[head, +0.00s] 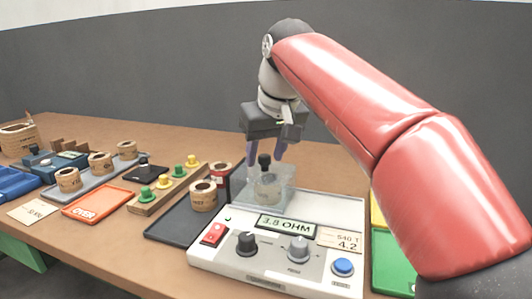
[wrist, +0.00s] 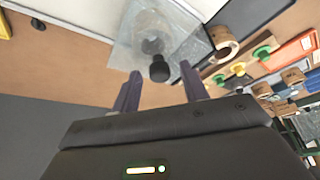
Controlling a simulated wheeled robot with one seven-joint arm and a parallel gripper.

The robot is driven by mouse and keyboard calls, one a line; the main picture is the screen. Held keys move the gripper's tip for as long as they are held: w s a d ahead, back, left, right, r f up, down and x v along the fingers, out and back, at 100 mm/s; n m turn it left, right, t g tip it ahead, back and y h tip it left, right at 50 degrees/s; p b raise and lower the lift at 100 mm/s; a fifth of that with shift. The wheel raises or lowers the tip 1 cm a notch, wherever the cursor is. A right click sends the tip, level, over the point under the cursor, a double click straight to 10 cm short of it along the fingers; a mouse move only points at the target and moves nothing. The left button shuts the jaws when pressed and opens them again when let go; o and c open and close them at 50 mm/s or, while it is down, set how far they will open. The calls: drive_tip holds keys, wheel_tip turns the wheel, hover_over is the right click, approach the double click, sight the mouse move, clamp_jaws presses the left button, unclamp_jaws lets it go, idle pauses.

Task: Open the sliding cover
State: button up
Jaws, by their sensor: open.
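The sliding cover (head: 283,194) is a clear box on the back left of the white tester (head: 220,257). A black knob (head: 265,160) stands up from it, and a tan coil (head: 268,187) shows through its clear walls. In the wrist view the clear cover (wrist: 128,50) and its black knob (wrist: 159,69) lie just beyond the fingertips. My gripper (head: 267,160) points down at the knob, one purple finger on each side in the head view. The gripper also shows in the wrist view (wrist: 160,70), open, with nothing held. Whether a finger touches the knob cannot be told.
The tester has a display reading 3.8 OHM (head: 286,225), dials and a blue button (head: 343,267). A green tray (head: 392,270) is at right.

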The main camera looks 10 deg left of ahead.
clamp_jaws()
drive_tip(key=shift+d, duration=0.1)
drive_tip(key=d+b, duration=0.1)
drive_tip(key=d, duration=1.1)
drive_tip(key=shift+s+d, duration=0.2)
drive_tip(key=shift+s, duration=0.25)
unclamp_jaws()
